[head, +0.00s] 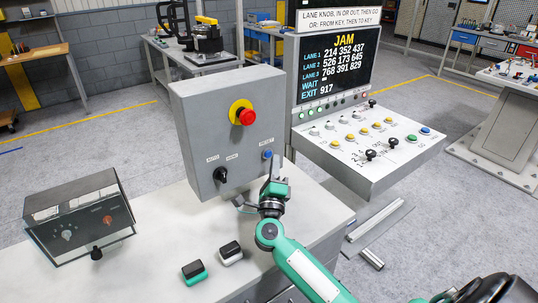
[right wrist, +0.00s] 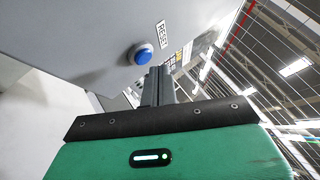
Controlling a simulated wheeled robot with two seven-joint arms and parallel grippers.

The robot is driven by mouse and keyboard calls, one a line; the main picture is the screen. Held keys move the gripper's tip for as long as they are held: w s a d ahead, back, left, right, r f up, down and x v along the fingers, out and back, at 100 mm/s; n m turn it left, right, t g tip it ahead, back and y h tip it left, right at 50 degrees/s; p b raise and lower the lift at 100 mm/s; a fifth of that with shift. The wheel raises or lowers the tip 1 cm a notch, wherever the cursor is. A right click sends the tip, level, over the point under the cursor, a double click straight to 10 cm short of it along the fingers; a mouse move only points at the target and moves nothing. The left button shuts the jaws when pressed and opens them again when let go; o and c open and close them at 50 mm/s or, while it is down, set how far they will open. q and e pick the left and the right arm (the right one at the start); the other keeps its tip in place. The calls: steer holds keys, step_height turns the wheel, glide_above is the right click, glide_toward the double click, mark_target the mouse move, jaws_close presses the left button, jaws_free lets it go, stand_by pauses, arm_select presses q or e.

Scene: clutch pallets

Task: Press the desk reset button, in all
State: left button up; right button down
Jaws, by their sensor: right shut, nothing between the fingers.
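The blue reset button (head: 267,154) sits low on the right of the front of a grey upright box (head: 215,125) on the desk. In the right wrist view the button (right wrist: 140,54) has a white collar and a RESET label beside it. My right gripper (head: 273,165) is shut and empty. It points up just below and beside the button. In the right wrist view its finger tips (right wrist: 160,72) are close to the button, with a small apparent gap; contact cannot be made out. My left gripper is not in view.
The same box carries a red stop knob (head: 247,117) on yellow and a black selector (head: 221,174). A sloped console (head: 400,165) with a JAM screen (head: 338,65) stands close on the right.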

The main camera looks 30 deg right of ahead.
steer(key=s+p, duration=0.1)
steer(key=s, duration=0.4)
steer(key=shift+d, duration=0.2)
steer(key=shift+f, duration=0.1)
stand_by(0.7)
